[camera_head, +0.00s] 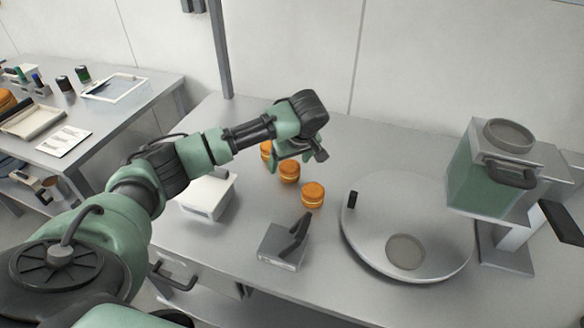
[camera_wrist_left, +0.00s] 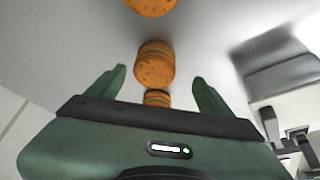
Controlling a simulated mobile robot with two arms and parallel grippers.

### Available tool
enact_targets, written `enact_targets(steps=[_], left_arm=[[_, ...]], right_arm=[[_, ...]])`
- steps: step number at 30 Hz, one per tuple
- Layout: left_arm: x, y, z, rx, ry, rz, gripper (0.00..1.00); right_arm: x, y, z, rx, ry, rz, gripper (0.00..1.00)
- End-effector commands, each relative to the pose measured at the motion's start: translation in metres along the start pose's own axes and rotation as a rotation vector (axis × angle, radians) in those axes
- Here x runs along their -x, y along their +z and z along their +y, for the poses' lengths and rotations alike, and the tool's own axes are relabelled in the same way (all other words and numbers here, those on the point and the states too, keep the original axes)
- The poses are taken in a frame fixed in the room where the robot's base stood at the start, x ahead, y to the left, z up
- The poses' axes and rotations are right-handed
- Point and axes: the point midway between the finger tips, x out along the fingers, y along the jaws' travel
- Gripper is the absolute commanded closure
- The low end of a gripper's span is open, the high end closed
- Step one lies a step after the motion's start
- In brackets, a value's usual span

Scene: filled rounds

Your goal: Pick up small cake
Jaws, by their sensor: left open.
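Three small round orange-brown cakes with a pale middle layer stand in a slanting row on the grey table: a near one (camera_head: 313,195), a middle one (camera_head: 289,171) and a far one (camera_head: 266,149), partly hidden by my gripper. My left gripper (camera_head: 299,158) is open and empty above the middle and far cakes. In the left wrist view, a cake (camera_wrist_left: 154,66) lies just ahead between the open fingertips (camera_wrist_left: 158,76). A second cake (camera_wrist_left: 157,98) shows between the fingers, partly covered by the gripper body, and a third (camera_wrist_left: 152,5) is cut by the top edge. My right gripper is not in view.
A round grey pan (camera_head: 455,262) lies right of the cakes, beside a green-tanked machine (camera_head: 488,178). A small grey block with a dark lever (camera_head: 283,248) stands in front, and a white box (camera_head: 207,194) at left. A side table (camera_head: 95,130) holds various items.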

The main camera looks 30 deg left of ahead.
Motion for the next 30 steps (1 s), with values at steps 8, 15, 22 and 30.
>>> enact_targets(steps=[8, 15, 22, 30], left_arm=[[-0.038, 0.000, 0.007, 0.000, -0.003, 0.000, 0.19], [-0.052, 0.000, 0.007, 0.000, 0.002, 0.001, 0.19], [-0.051, 0.000, 0.007, 0.000, 0.002, 0.001, 0.47], [-0.051, 0.000, 0.007, 0.000, 0.002, 0.001, 0.62]], right_arm=[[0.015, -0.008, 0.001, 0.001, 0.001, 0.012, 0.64], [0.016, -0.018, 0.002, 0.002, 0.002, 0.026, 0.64], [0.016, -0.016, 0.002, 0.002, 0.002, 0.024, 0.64], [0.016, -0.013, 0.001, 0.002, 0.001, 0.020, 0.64]])
